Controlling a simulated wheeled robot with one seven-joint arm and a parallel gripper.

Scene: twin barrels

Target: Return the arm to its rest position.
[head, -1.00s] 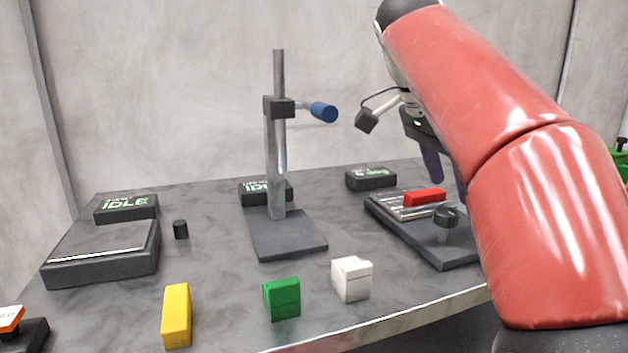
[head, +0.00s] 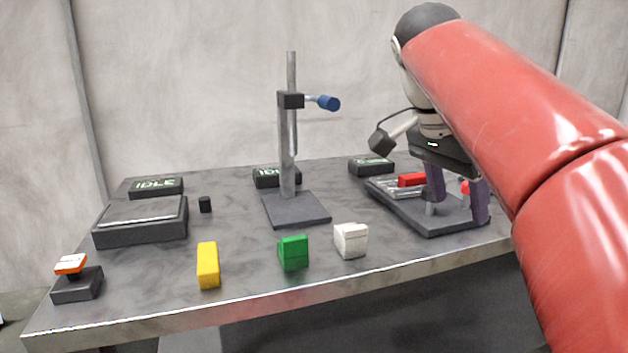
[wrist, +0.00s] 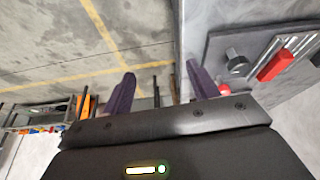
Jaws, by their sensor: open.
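My red arm (head: 500,100) reaches in from the right side of the head view. My gripper (head: 457,212) hangs from it at the right end of the table, in front of the dark fixture with rails (head: 440,227). Its two purple fingers are apart with nothing between them. In the wrist view my gripper (wrist: 160,90) is also open and empty, with floor behind the fingers. A red block (head: 411,180) lies on the fixture and shows at the right of the wrist view (wrist: 275,66).
The grey table (head: 240,280) holds yellow (head: 208,266), green (head: 293,253) and white (head: 350,241) blocks along its front. A stand (head: 288,150) with a blue-tipped clamp rises mid-table. A flat device (head: 140,222) and orange-topped switch (head: 77,285) are left. Floor (wrist: 60,40) lies beyond the table edge.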

